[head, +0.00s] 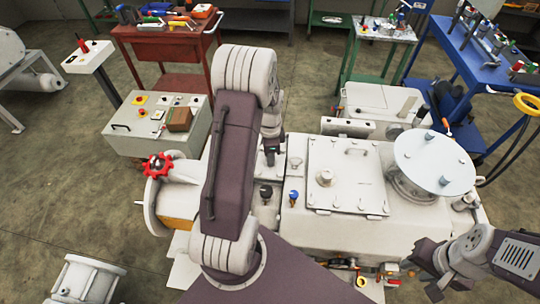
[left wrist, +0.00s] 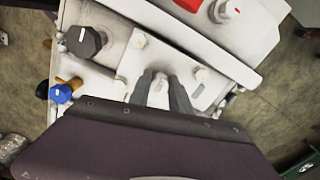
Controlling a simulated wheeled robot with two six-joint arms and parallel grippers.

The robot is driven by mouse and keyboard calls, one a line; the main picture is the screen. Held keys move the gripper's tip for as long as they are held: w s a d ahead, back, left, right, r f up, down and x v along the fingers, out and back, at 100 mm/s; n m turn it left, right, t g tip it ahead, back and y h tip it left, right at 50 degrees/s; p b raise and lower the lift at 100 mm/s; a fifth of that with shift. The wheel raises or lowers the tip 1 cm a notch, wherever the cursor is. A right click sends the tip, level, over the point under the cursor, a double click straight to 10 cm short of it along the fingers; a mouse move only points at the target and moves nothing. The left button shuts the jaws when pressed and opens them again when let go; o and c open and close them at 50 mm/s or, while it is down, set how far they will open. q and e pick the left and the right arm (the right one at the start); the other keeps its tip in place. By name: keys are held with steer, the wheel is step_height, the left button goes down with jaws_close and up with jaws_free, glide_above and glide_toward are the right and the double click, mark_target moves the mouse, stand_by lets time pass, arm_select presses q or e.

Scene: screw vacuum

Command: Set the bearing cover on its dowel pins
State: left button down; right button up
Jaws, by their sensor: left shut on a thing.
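My left gripper (head: 270,155) reaches down over the left part of the pale machine. In the left wrist view its two dark fingers (left wrist: 160,92) are closed around a small pale post or knob. The post stands over a pale plate, which looks like the bearing cover (left wrist: 168,58), with round light heads near its corners. I cannot tell whether the plate is seated or raised; the dowel pins cannot be made out. My right gripper (head: 432,268) is at the lower right, apart from the machine, with its dark fingers spread and empty.
A black knob (head: 266,192) and a blue knob (head: 293,197) stand close to the left gripper. A flat hatch (head: 350,180) and a round pale disc (head: 434,162) lie to the right. A red handwheel (head: 158,167) is at the left. Tool tables stand behind.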

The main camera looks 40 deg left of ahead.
arm_select(q)
steer(key=shift+p, duration=0.5)
stand_by(1.2)
steer(key=shift+f+b, duration=0.6)
steer(key=shift+f, duration=0.25)
steer(key=c, duration=1.1)
jaws_free()
step_height(320, 180, up, 9)
